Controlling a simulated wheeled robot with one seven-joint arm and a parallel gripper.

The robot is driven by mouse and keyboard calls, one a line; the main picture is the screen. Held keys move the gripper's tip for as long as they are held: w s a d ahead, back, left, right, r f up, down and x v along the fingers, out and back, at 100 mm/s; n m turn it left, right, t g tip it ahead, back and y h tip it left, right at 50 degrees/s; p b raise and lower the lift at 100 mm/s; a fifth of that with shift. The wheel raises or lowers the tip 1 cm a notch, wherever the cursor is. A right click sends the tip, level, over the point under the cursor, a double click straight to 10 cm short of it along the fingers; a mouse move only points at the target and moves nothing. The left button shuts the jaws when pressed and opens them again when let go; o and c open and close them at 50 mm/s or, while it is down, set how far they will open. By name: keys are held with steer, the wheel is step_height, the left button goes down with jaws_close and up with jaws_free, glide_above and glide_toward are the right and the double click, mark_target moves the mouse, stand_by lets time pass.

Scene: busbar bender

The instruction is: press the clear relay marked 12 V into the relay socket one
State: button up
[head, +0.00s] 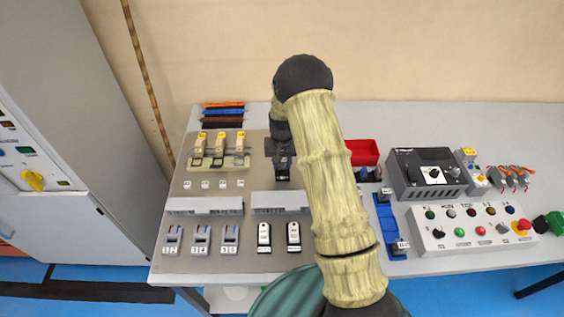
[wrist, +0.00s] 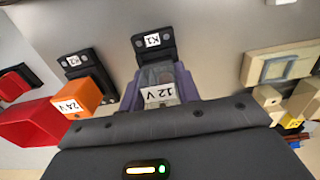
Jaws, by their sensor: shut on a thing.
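The clear relay (wrist: 161,86) marked 12 V is held between the purple fingers of my gripper (wrist: 159,76), with its label facing the wrist camera. A black relay socket (wrist: 153,42), its label seeming to read K1, lies right at the relay's far end. The relay covers part of this socket, and I cannot tell whether its pins touch or enter it. In the head view my gripper (head: 282,168) is low over the grey panel, and the relay cannot be made out there.
A red bin (head: 362,151) is behind my arm to the right. Beige blocks (head: 219,143) stand on the panel's left. White duct covers (head: 205,205) lie in front.

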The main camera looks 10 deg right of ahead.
steer(key=shift+f, duration=0.2)
steer(key=o, duration=0.9)
steer(key=shift+o, duration=0.9)
steer(key=shift+a, duration=0.1)
steer(key=shift+s+d+f, duration=0.1)
steer(key=shift+s+d, duration=0.05)
steer(key=shift+d, duration=0.2)
step_height(320, 180, up, 18)
steer(key=b, duration=0.2)
steer(key=shift+a, duration=0.3)
steer(key=shift+w, duration=0.2)
steer(key=shift+s+a, duration=0.1)
steer(key=shift+c, duration=0.2)
